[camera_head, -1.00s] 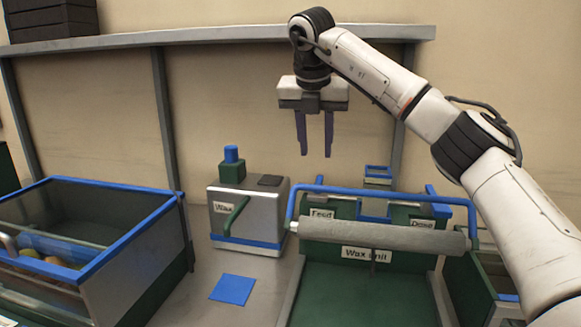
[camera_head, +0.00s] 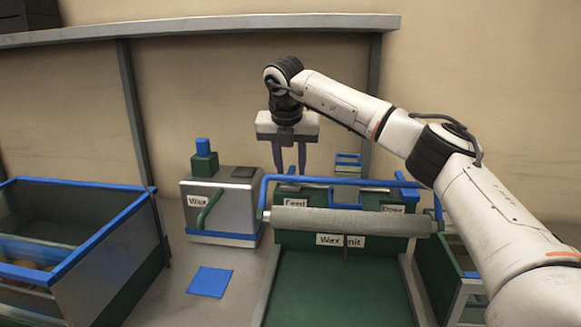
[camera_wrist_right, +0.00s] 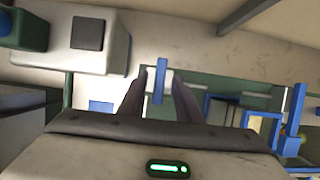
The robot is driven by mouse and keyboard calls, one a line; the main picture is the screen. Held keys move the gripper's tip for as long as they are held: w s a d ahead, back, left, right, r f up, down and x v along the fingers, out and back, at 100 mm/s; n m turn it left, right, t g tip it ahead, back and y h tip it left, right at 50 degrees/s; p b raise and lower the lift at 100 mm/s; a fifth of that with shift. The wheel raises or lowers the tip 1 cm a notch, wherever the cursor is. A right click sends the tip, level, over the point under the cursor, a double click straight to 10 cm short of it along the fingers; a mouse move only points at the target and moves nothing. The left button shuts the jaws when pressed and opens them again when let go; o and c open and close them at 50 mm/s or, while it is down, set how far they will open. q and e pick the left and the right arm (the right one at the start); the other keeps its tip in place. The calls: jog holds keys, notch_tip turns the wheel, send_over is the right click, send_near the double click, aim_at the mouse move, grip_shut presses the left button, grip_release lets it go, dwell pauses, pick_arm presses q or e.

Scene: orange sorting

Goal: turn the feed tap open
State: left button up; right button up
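The green wax unit (camera_head: 340,241) stands in the middle of the head view, with a "Feed" label (camera_head: 295,203) at its upper left. My right gripper (camera_head: 290,168) points down behind that label, at the unit's back left. In the right wrist view, a narrow upright blue handle (camera_wrist_right: 161,81), which looks like the feed tap, stands between the fingers of my right gripper (camera_wrist_right: 158,84). The fingers are open, with visible gaps on both sides of the handle. In the head view, the tap is largely hidden behind the unit's frame. My left gripper is out of view.
A grey roller (camera_head: 350,222) under a blue bar (camera_head: 350,181) crosses the unit's front. A metal "Wax" box (camera_head: 222,211) stands left of it. A blue-rimmed crate (camera_head: 100,240) is at far left. A blue square (camera_head: 210,282) lies on the table.

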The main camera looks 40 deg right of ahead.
grip_shut()
